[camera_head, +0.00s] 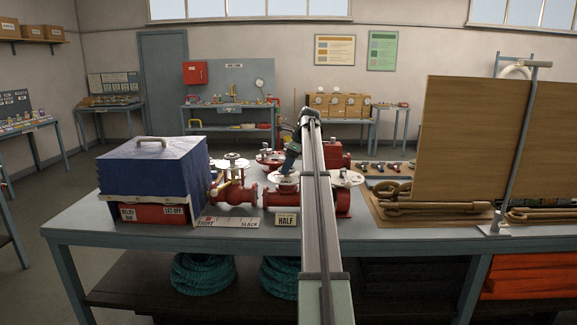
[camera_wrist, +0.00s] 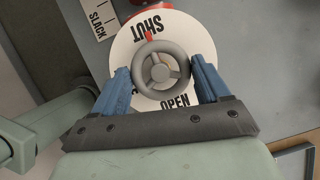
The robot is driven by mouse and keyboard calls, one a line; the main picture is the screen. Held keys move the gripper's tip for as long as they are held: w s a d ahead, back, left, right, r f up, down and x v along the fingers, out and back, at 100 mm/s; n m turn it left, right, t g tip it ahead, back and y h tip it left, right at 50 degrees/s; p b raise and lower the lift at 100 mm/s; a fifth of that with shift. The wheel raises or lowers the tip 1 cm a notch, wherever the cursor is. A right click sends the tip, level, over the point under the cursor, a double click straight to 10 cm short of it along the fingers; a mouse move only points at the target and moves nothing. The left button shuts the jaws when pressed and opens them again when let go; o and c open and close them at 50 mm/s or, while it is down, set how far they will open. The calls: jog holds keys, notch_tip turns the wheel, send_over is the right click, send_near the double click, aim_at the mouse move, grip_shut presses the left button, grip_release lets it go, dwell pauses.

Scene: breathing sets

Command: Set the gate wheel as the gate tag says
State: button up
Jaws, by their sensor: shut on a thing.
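The gate tag (camera_head: 286,220) stands on the bench front and reads HALF. The grey gate wheel (camera_wrist: 161,67) sits over a white dial plate (camera_wrist: 199,38) marked SHUT and OPEN. A small red pointer (camera_wrist: 149,37) at the wheel's rim is beside the word SHUT. My gripper (camera_wrist: 160,70) is shut on the wheel, one blue finger on each side of its rim. In the head view my gripper (camera_head: 288,165) reaches down to the dial plate (camera_head: 284,181) on the red valve body (camera_head: 281,196). The dial's remaining lettering is partly hidden by the fingers.
A SLACK/TIGHT strip (camera_head: 228,221) lies left of the tag. A blue-covered box (camera_head: 152,170) stands at the left. Another red valve (camera_head: 235,191) is close by on the left.

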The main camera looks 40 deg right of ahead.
jog(key=shift+n, duration=0.3)
jog(key=shift+w+d+n+g+y, duration=0.15)
jog(key=shift+n+g+y, duration=0.25)
jog(key=shift+n, duration=0.8)
jog(key=shift+n+g+y, duration=0.3)
jog(key=shift+n+y, duration=0.1)
jog(key=shift+n, duration=0.9)
jog(key=o, duration=1)
jog(key=shift+o, duration=0.2)
